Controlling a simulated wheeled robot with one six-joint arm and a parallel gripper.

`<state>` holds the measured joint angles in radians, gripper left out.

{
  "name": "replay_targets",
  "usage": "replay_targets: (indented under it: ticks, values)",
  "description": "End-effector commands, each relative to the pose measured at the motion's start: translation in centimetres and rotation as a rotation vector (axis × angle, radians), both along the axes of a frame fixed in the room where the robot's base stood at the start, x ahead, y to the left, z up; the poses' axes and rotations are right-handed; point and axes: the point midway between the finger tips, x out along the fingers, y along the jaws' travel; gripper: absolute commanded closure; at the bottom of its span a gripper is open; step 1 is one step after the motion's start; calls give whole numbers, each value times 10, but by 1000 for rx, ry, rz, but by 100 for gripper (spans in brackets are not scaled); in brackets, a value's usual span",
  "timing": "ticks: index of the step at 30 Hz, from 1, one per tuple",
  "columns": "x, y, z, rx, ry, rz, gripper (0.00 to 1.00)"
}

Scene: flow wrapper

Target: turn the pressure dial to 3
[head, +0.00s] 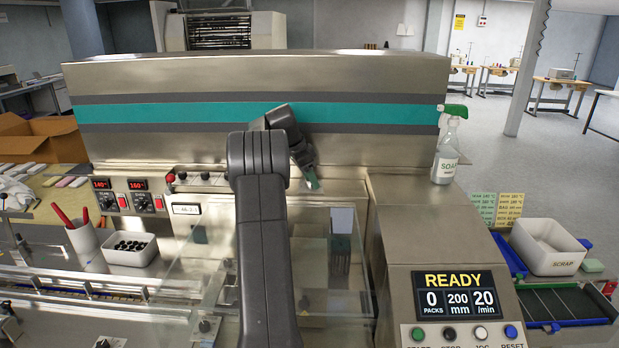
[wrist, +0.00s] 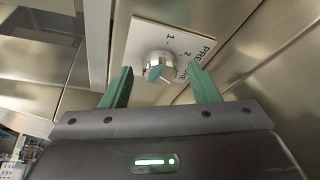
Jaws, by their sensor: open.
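The pressure dial (wrist: 158,65) is a round chrome knob on a white plate (wrist: 140,36) in the wrist view. The numbers 1 and 2 and the start of the word PRESSURE show on the plate. The number 3 is not visible, and I cannot tell the dial's setting. My gripper (wrist: 160,72) is open, with one green finger on each side of the knob in the picture. I cannot tell whether either finger touches it. In the head view my gripper (head: 313,184) is at the machine's front panel, and the dial is hidden there.
A clear guard (head: 190,270) stands below and left of my arm. A white scrap bin (head: 546,250) stands further right.

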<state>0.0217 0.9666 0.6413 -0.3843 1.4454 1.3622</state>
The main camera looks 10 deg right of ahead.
Motion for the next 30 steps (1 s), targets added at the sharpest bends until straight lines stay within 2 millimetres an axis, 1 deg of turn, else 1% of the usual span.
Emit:
replay_targets:
  ticks: [5, 15, 18, 21, 24, 30]
  values:
    - [-1, 8, 19, 0, -4, 1, 45]
    - [-7, 37, 91, 0, -5, 1, 45]
    - [-9, 44, 107, 1, -3, 2, 45]
    - [-10, 48, 118, 0, -3, 2, 45]
    - [-11, 50, 124, 0, -2, 1, 45]
    - [-11, 51, 127, 0, -1, 0, 45]
